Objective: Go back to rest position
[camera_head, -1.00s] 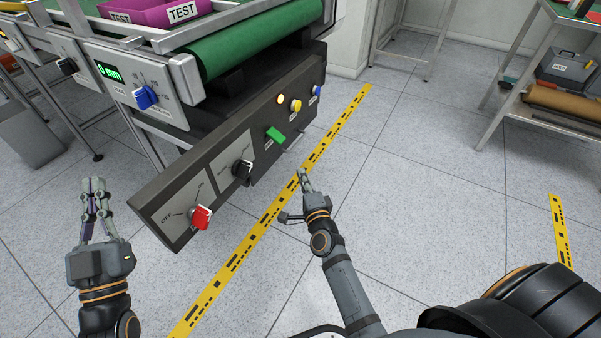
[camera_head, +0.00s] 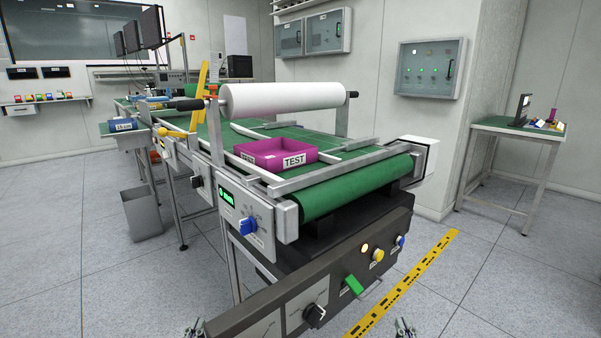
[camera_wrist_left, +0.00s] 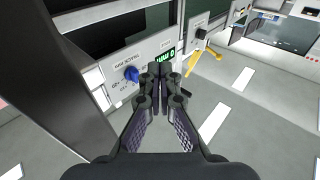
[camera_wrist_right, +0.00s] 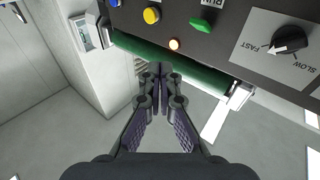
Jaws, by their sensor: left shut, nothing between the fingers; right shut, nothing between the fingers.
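My left gripper (camera_head: 194,328) shows only as fingertips at the bottom edge of the head view. In the left wrist view its fingers (camera_wrist_left: 160,75) are shut and empty, with the control panel that has a blue knob (camera_wrist_left: 131,73) behind them. My right gripper (camera_head: 404,328) also shows only as fingertips at the bottom edge, right of the machine's front panel. In the right wrist view its fingers (camera_wrist_right: 160,75) are shut and empty, with the green roller and the panel's buttons beyond them. Neither gripper appears to touch anything. Most of both arms is hidden below the head view.
The conveyor machine (camera_head: 360,255) fills the middle, with a purple TEST bin (camera_head: 275,153) on its belt and a white roll (camera_head: 285,97) above. A yellow floor strip (camera_head: 407,285) runs along its right side. A work table (camera_head: 520,130) stands far right. Floor between them is clear.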

